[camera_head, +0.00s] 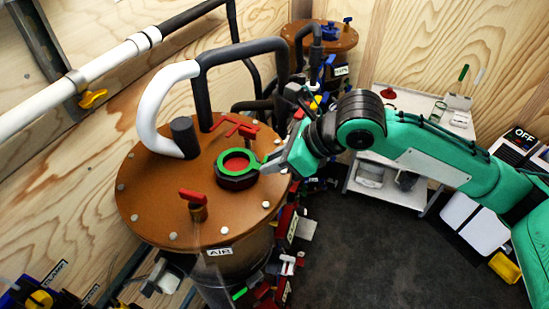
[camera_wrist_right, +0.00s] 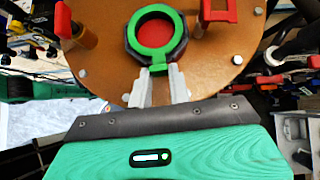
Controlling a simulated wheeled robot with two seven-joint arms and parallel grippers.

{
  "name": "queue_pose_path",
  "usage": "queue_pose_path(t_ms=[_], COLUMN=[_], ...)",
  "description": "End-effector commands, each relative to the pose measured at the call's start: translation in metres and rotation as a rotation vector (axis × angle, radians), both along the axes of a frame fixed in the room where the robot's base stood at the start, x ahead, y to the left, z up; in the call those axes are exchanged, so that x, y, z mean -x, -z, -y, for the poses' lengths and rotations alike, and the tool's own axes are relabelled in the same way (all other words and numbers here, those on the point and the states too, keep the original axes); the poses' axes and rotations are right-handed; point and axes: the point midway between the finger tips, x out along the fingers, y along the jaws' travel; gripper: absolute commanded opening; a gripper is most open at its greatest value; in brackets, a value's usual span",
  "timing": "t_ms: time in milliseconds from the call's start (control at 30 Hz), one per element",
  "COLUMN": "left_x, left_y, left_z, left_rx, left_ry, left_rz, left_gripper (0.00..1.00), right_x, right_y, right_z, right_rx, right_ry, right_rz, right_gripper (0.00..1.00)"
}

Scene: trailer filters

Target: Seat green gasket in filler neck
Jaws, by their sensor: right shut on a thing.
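The green gasket (camera_head: 225,157) is a ring with a small tab. In the head view it lies over the dark octagonal filler neck (camera_head: 236,182) on the brown tank lid, with red showing inside the ring. My right gripper (camera_head: 266,165) reaches in from the right and is shut on the gasket's tab. In the right wrist view the gasket (camera_wrist_right: 152,20) is above the filler neck (camera_wrist_right: 128,48), roughly centred, and the fingertips (camera_wrist_right: 160,72) pinch its tab. I cannot tell whether the gasket rests fully down in the neck. My left gripper is not in view.
The brown lid (camera_head: 150,215) carries a red-handled valve (camera_head: 194,200), a red bracket (camera_head: 236,126) and thick white (camera_head: 150,105) and black pipes behind the neck. A second tank (camera_head: 335,38) and a white shelf cart (camera_head: 385,185) stand farther back.

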Motion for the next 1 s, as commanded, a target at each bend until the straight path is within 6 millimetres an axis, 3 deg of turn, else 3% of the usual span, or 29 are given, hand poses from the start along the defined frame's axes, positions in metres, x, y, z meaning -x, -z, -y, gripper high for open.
queue_pose_path(t_ms=[367, 400, 500, 833, 1000], left_x=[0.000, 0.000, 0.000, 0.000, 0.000], left_y=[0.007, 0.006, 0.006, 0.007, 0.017], left_z=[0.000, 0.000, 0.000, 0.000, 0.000], left_rx=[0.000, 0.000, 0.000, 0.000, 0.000], left_ry=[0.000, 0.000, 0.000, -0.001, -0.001], left_rz=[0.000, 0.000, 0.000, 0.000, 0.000], left_gripper=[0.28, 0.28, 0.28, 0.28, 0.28], right_x=[0.000, 0.000, 0.000, 0.000, 0.004], right_y=[0.010, 0.009, 0.009, 0.007, -0.006], right_z=[0.000, 0.000, 0.000, 0.002, 0.017], right_rx=[0.000, 0.000, 0.000, 0.000, 0.000], right_ry=[0.000, 0.000, 0.000, 0.001, 0.002], right_rz=[0.000, 0.000, 0.000, 0.001, 0.004], right_gripper=[0.00, 0.27, 0.44, 0.44, 0.44])
